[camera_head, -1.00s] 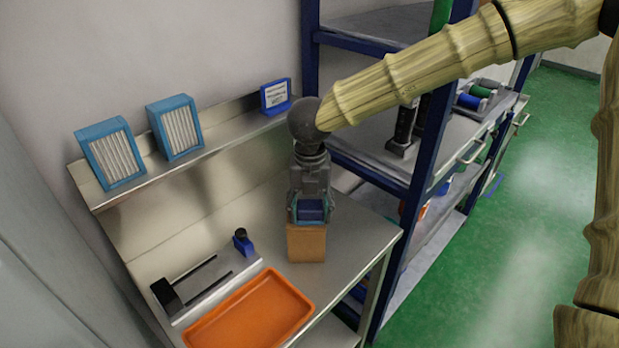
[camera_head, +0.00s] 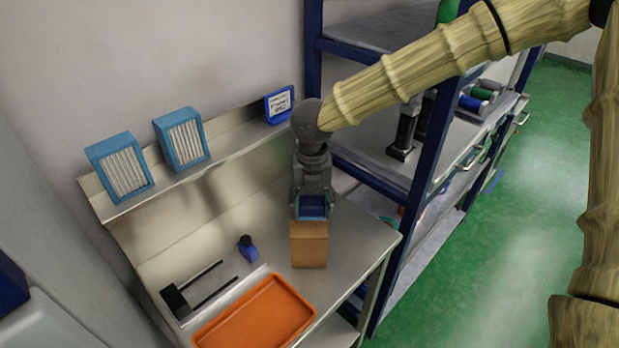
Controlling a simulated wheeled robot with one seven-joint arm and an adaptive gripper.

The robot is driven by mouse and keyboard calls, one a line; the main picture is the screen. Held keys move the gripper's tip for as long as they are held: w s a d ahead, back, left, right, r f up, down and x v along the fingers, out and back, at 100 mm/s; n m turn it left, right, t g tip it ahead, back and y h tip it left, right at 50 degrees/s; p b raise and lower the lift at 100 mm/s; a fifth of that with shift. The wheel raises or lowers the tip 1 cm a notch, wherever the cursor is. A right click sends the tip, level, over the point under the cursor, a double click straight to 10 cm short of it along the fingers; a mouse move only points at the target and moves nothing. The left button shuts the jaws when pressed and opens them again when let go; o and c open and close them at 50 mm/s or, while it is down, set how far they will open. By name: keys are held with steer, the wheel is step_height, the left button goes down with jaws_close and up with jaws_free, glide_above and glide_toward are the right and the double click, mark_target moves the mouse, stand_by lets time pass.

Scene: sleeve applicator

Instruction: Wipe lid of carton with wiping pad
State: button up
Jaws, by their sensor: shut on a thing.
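A brown carton (camera_head: 309,248) stands on the steel bench, to the right of the orange tray. My gripper (camera_head: 312,210) points down right over the carton. It is shut on a blue wiping pad (camera_head: 312,206), which sits at the carton's top. The gripper and pad hide most of the lid, and I cannot tell for certain whether the pad touches it.
An orange tray (camera_head: 200,336) lies at the bench front. A fixture with two dark rods (camera_head: 210,289) and a small blue-black tool (camera_head: 248,248) lie behind it. Blue-framed filters (camera_head: 181,140) stand on the back ledge. A blue-post shelf (camera_head: 432,165) stands close right.

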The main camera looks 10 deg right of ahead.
steer(key=shift+s+r+p, duration=0.15)
steer(key=shift+r+p, duration=0.25)
steer(key=shift+r, duration=0.15)
steer(key=shift+s+r+p, duration=0.15)
steer(key=shift+r+p, duration=0.2)
steer(key=shift+r, duration=0.2)
steer(key=shift+w+r+p, duration=0.2)
steer(key=shift+r+p, duration=0.85)
steer(key=shift+s+r+p, duration=0.15)
steer(key=shift+r+p, duration=0.5)
steer(key=shift+r, duration=0.1)
steer(key=shift+f, duration=0.15)
